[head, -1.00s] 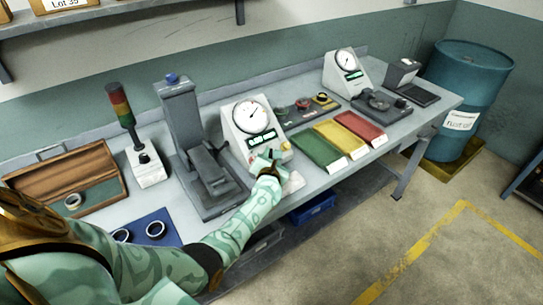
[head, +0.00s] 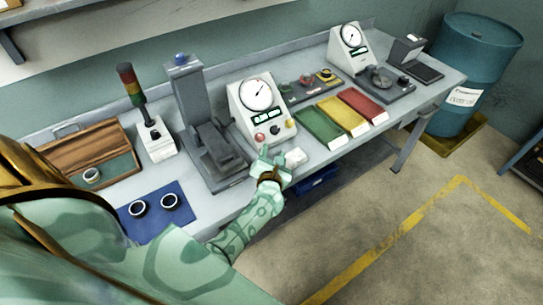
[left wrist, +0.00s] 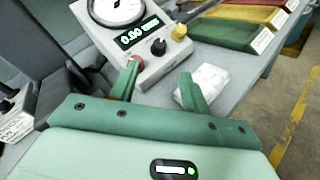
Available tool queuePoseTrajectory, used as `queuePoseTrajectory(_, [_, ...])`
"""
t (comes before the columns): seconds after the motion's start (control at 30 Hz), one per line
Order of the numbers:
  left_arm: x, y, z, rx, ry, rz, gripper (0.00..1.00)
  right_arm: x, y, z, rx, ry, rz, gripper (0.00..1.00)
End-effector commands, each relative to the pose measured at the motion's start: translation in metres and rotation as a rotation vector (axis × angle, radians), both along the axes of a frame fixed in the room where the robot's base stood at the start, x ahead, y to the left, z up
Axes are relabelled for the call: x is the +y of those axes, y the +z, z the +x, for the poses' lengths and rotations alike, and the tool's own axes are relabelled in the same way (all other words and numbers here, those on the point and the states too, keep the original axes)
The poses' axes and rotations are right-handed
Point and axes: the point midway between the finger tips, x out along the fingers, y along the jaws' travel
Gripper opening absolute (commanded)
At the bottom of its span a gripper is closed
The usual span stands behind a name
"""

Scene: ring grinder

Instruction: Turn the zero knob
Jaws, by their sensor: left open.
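A white gauge box (head: 243,110) with a round dial stands mid-bench. In the left wrist view its lit green display (left wrist: 137,33) shows above a row of controls. These are a red button (left wrist: 137,62), a black knob (left wrist: 158,47) and a yellow knob (left wrist: 179,31); I cannot read which is marked zero. My left gripper (head: 265,151) is open and empty in front of the row. In the left wrist view its fingers (left wrist: 160,72) are spread, the left tip overlapping the red button, the black knob beyond the gap. My right gripper is out of view.
A grey press (head: 208,130) stands close left of the gauge box. A crumpled white cloth (head: 296,157) lies at its right front. Green (head: 319,125), yellow and red trays are to the right. A second dial gauge (head: 350,45) stands farther back.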

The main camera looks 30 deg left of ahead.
Motion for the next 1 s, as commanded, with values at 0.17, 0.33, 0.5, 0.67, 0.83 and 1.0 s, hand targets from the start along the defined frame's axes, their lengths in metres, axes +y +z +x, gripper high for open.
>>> queuePoseTrajectory(0.17, [-0.016,0.007,-0.029,0.000,-0.001,-0.001,0.47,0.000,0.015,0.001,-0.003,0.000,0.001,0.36])
queuePoseTrajectory(0.33, [-0.022,0.008,-0.039,0.000,-0.001,0.000,0.47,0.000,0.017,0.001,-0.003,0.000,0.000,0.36])
queuePoseTrajectory(0.5, [-0.022,0.007,-0.040,-0.001,0.000,0.000,0.47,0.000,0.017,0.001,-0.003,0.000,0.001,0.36])
queuePoseTrajectory(0.67, [-0.022,0.007,-0.039,0.000,-0.001,0.000,0.47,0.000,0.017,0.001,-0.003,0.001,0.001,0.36])
queuePoseTrajectory(0.83, [-0.022,0.007,-0.039,0.000,-0.002,0.001,0.47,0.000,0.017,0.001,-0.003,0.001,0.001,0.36])
queuePoseTrajectory(1.0, [-0.030,0.006,-0.036,0.080,-0.078,0.151,0.47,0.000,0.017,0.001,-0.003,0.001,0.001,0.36])
